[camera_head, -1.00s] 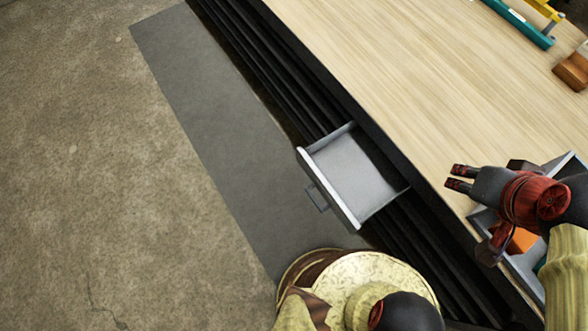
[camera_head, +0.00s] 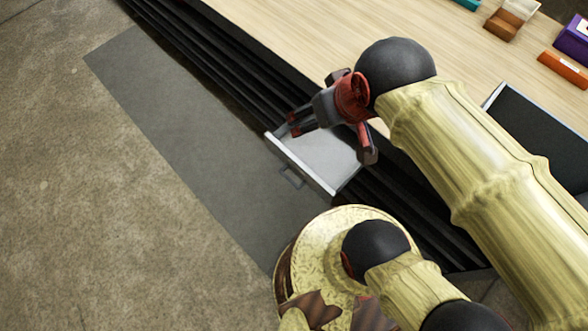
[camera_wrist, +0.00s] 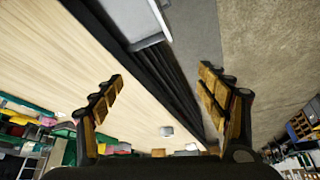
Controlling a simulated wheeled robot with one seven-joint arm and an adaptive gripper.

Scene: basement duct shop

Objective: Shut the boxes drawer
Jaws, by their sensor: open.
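The open drawer (camera_head: 324,153) juts out from the dark front of the workbench in the head view. It looks light grey and empty where it shows, with a dark handle (camera_head: 291,178) on its outer face. My gripper (camera_head: 294,125) is above the drawer's far left corner in that view, and my arm hides part of the drawer's inner end. In the wrist view the drawer (camera_wrist: 139,22) is at the top, between and beyond the fingers. The fingers of my gripper (camera_wrist: 160,85) are spread apart with nothing between them.
The wooden benchtop (camera_head: 290,40) lies behind the drawer. Brown blocks (camera_head: 503,24), an orange block (camera_head: 563,70) and a purple box (camera_head: 574,38) sit on it at the upper right. A dark-lined tray (camera_head: 530,125) is partly behind my arm. The grey mat (camera_head: 170,125) before the bench is clear.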

